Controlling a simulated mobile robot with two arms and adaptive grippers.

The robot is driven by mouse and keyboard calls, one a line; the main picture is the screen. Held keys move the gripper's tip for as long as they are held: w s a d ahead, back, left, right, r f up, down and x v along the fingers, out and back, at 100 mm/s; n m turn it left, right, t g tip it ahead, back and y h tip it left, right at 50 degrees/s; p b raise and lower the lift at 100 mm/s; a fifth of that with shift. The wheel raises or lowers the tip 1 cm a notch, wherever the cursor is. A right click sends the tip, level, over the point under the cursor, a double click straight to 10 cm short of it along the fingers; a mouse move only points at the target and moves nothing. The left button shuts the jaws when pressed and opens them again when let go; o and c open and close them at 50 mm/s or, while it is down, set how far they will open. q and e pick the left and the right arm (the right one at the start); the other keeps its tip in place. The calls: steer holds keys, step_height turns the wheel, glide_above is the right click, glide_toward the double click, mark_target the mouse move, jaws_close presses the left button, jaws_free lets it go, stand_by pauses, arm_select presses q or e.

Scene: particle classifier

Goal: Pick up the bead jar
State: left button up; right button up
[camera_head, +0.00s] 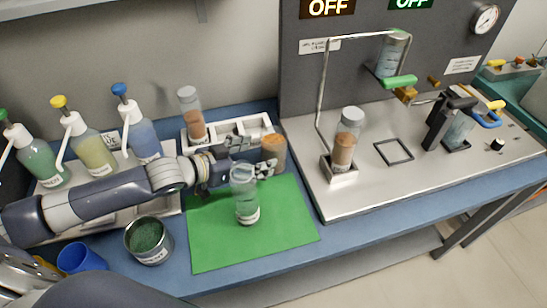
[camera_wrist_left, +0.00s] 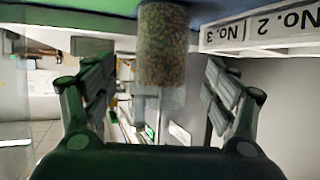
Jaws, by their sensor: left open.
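A jar of orange-brown beads (camera_head: 273,150) stands upright at the right end of the white rack, near the far edge of the green mat. My left gripper (camera_head: 254,156) is open, with its fingers pointing at this jar. In the left wrist view the jar (camera_wrist_left: 163,45) appears upside down between the two open fingers (camera_wrist_left: 160,95), with a visible gap on each side. The beads fill its lower part and the glass above is clear. A mostly clear jar (camera_head: 245,195) with a little green at its bottom stands on the mat, close in front of the gripper. My right gripper is not in view.
The white rack (camera_head: 228,130) holds another brown-filled jar (camera_head: 192,115). Pump bottles (camera_head: 90,150), a tin of green grains (camera_head: 149,240) and a blue cup (camera_head: 82,258) stand left. The steel apparatus base (camera_head: 390,190) is right. The mat's front (camera_head: 255,245) is clear.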

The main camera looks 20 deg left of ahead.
mark_target(274, 151)
arm_select(q)
steer(key=p+x, duration=0.1)
steer(key=x, duration=0.6)
steer(key=shift+a+f, duration=0.1)
steer(key=shift+a, duration=0.05)
steer(key=c, duration=1.4)
